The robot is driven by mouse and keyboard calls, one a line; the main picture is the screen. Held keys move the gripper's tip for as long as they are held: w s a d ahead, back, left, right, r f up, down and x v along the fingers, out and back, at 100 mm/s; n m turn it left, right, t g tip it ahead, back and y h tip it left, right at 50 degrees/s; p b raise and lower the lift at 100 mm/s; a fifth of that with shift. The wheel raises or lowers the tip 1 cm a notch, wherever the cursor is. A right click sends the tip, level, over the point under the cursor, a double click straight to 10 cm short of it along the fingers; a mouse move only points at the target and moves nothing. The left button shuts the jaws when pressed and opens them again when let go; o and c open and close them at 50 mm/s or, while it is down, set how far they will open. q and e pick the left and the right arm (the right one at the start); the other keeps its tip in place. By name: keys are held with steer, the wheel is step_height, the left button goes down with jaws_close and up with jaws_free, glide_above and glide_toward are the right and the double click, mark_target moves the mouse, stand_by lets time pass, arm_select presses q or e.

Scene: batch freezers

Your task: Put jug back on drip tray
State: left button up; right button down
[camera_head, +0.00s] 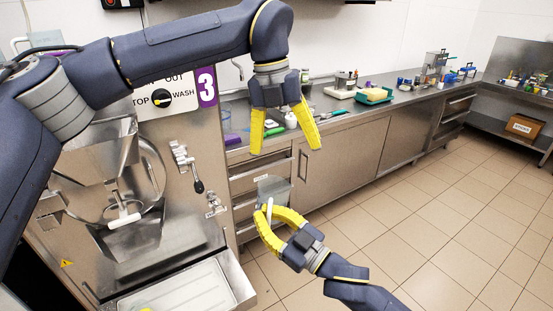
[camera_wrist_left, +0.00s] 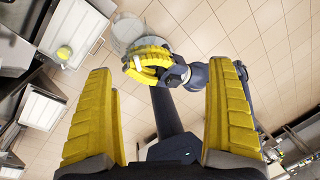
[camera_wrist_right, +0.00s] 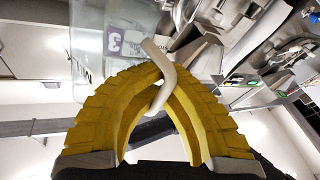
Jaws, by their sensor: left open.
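The clear jug (camera_head: 274,188) is held in the air to the right of the machine marked 3. My right gripper (camera_head: 266,212) is shut on its white handle; the right wrist view shows the handle (camera_wrist_right: 158,72) between the fingers and the transparent wall of the jug (camera_wrist_right: 100,35) beyond. The jug (camera_wrist_left: 128,30) also shows in the left wrist view, apart from the trays. The drip tray (camera_head: 240,283) juts out low at the machine's front, with a small yellow thing (camera_head: 146,309) at its near edge. My left gripper (camera_head: 285,143) is open and empty, above the jug.
The batch freezer (camera_head: 180,135) has levers and a spout over a steel ledge. A steel counter (camera_head: 340,118) with bottles, a scale and a green tray runs along the wall. The left wrist view shows another tray (camera_wrist_left: 42,108). The tiled floor (camera_head: 450,220) is clear.

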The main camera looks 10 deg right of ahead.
mark_target(273, 201)
arm_select(q)
steer(key=a+f+y, duration=0.1)
steer(key=f, duration=0.4)
steer(key=w+f, duration=0.1)
steer(key=f, duration=0.5)
steer(key=a+f+t+y, duration=0.1)
steer(key=f, duration=0.4)
steer(key=shift+w+a+f+y, duration=0.2)
steer(key=shift+a+y, duration=0.1)
steer(key=c, duration=1.3)
steer(key=shift+s, duration=0.1)
arm_select(e)
steer(key=c, duration=1.6)
jaws_free()
arm_select(q)
steer(key=shift+c, duration=0.3)
arm_select(e)
steer(key=shift+o, duration=0.4)
steer(key=shift+w+d, duration=0.1)
arm_select(q)
steer(key=shift+f, duration=0.1)
